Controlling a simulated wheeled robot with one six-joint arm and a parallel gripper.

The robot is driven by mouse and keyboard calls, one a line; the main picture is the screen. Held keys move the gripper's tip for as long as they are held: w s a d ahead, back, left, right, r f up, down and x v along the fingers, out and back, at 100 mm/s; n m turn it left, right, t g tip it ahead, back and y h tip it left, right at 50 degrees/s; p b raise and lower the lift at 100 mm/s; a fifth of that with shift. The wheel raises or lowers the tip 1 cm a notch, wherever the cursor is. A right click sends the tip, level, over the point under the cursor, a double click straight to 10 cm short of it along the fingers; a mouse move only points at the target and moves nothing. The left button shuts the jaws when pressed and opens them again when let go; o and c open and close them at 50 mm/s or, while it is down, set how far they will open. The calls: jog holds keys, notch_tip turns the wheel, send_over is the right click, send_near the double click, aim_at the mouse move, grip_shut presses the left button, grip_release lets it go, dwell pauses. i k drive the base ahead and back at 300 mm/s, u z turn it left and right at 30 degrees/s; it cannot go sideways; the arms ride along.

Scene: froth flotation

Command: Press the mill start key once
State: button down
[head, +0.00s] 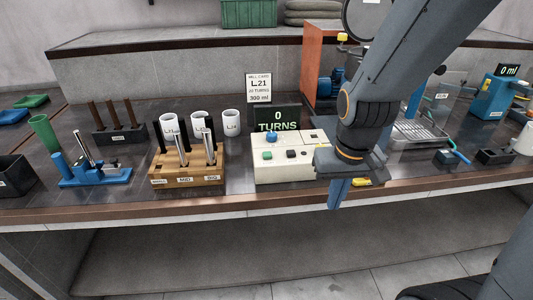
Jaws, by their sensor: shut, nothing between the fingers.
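A cream control box (285,171) stands on the bench in the middle. On its top are a green key (267,155), a dark key (291,154) and a blue knob (271,138); labels on it are too small to read. The display (277,121) behind it reads "0 TURNS". My gripper (338,207) is shut and empty, with its blue fingers pointing down at the box's right end, overlapping the bench's front edge in the picture. It is to the right of the green key and apart from it. My gripper and wrist hide the box's right end.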

aim_at(266, 155)
jog(key=u, duration=2.2)
jog(key=k, duration=1.1)
jog(key=z, duration=1.5)
jog(key=i, duration=0.95)
jog(key=u, duration=0.05)
